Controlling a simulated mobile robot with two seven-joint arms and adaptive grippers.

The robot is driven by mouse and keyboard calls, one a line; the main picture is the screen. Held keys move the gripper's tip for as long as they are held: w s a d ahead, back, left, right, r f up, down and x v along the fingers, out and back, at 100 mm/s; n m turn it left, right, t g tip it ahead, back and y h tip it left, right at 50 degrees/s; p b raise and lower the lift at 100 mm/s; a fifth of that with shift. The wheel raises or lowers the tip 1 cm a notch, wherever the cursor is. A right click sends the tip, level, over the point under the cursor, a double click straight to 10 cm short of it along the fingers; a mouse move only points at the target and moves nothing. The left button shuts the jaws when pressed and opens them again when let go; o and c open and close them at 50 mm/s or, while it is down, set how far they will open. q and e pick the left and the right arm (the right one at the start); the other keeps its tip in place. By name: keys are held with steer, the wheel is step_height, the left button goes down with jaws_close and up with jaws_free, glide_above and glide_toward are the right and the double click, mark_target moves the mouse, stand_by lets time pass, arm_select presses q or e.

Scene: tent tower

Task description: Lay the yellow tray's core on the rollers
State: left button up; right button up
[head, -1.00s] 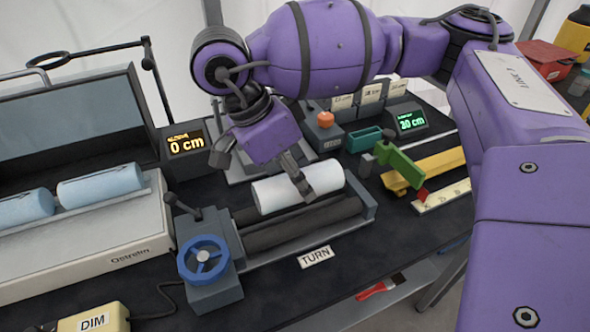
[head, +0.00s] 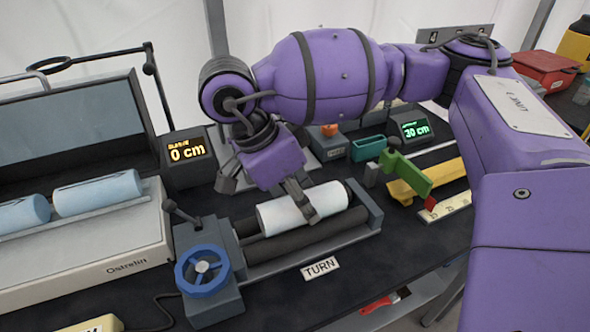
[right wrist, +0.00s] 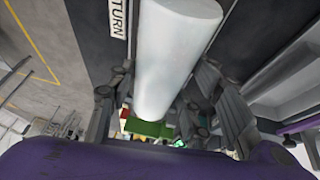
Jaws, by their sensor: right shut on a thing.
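A white cylindrical core (head: 280,217) lies lengthwise over the dark rollers (head: 330,232) of the turning stand. It is at or just above the rollers; I cannot tell whether it touches them. My right gripper (head: 300,200) is shut on the core near its middle, from above. In the right wrist view the core (right wrist: 172,60) runs between the two fingers. The yellow tray (head: 445,172) appears to be the yellow holder at the right, partly hidden by a green piece. My left gripper is not in view.
A blue handwheel (head: 203,270) stands at the rollers' left end, with a TURN label (head: 320,268) in front. A grey case with light-blue rolls (head: 97,193) is at the left. Dark table is clear at front right.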

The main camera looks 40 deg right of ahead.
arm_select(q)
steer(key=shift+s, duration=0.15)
arm_select(e)
steer(key=shift+f, duration=0.15)
steer(key=o, duration=1.6)
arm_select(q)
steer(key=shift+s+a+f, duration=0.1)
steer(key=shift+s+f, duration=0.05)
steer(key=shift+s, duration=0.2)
arm_select(e)
steer(key=shift+o, duration=0.2)
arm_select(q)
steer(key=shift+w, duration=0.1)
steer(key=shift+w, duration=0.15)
arm_select(e)
steer(key=v, duration=1.2)
steer(key=shift+d, duration=0.1)
